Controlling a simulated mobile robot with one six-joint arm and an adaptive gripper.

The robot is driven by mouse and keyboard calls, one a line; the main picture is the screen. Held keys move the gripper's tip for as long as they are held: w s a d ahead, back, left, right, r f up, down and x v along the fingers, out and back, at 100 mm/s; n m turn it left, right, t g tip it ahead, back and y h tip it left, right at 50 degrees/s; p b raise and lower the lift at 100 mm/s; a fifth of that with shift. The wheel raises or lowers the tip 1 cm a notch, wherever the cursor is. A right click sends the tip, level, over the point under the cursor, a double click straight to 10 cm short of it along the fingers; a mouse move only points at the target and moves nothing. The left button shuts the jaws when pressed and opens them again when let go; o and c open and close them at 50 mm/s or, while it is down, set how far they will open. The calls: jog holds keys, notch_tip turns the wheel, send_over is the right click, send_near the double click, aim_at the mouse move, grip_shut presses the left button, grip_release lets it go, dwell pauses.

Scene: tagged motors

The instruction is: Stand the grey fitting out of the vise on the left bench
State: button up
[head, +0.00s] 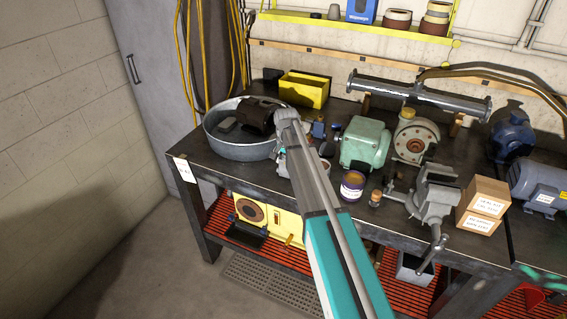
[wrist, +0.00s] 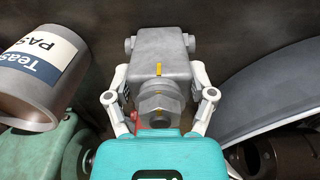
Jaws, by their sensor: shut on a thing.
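The grey fitting (wrist: 162,62), a blocky metal body with side stubs, a hex nut and a yellow mark, is between the fingers of my gripper (wrist: 160,98) in the wrist view. The gripper is shut on it, one finger along each side. I cannot tell whether the fitting touches the bench below. In the head view my arm reaches over the left bench (head: 215,176), and the gripper and fitting are mostly hidden at its far end. The grey vise (head: 434,192) stands further right, apart from the gripper, with nothing visible in its jaws.
A round metal tub (head: 238,147) with a dark motor (head: 257,114) lies left of my gripper. A green motor (head: 365,142) and a labelled tin (head: 352,187) are to its right. A yellow bin (head: 304,90) stands behind. In the wrist view a grey labelled can (wrist: 38,82) is close.

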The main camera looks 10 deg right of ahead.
jog(key=shift+f, duration=0.15)
jog(key=o, duration=1.3)
jog(key=shift+c, duration=0.2)
jog(key=shift+r, duration=0.2)
notch_tip(320, 180, up, 12)
jog(key=p, duration=1.2)
jog(key=shift+s, duration=0.25)
jog(key=s+n, duration=0.7)
jog(key=s, duration=2.1)
jog(key=shift+s+a, duration=0.35)
jog(key=shift+s, duration=0.05)
